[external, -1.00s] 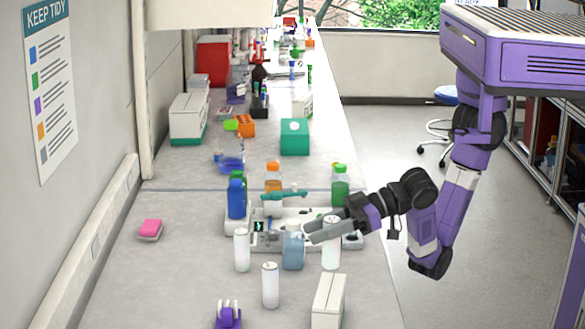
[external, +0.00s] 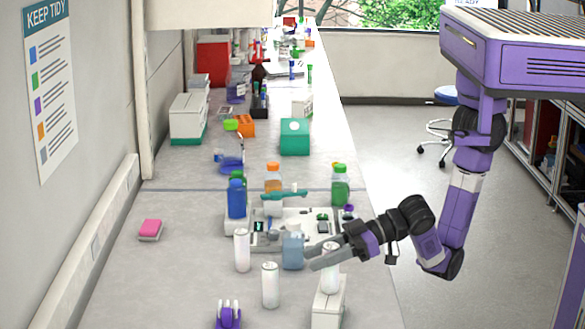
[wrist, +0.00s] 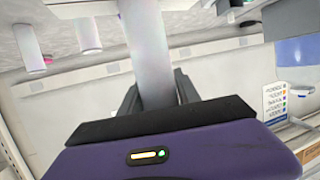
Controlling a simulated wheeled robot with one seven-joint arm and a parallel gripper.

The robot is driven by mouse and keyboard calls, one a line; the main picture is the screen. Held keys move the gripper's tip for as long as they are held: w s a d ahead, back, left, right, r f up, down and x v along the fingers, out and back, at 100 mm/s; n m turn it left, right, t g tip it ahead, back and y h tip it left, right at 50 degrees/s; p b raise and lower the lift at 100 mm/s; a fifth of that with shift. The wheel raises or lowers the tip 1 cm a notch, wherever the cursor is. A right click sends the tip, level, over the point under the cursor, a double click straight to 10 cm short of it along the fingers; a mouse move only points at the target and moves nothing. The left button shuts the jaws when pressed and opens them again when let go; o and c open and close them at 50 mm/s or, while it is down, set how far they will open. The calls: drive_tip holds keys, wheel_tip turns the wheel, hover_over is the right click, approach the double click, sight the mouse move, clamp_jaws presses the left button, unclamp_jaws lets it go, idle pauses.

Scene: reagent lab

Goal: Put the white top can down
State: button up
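A white can (external: 331,277) is in my gripper (external: 325,256), upright at the right side of the bench. In the wrist view the white can (wrist: 148,45) stands between the two dark fingers of my gripper (wrist: 152,90), which are shut on it. In the external view its lower end overlaps the top of a white box (external: 326,310). I cannot tell whether the can touches the box. Two other white cans, one on the left (external: 242,250) and one in front (external: 270,285), stand upright on the bench (external: 170,285).
A blue-grey container (external: 293,251) stands just left of my gripper. Behind it is a light tray (external: 263,238) with bottles around it. A purple item (external: 228,316) is at the front, and a pink sponge (external: 150,229) lies left. Bare bench lies at the front left.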

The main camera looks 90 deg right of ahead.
drive_tip(key=shift+o, duration=1.3)
drive_tip(key=shift+r, duration=0.15)
drive_tip(key=p+v, duration=0.2)
drive_tip(key=v, duration=1)
drive_tip(key=shift+p, duration=0.35)
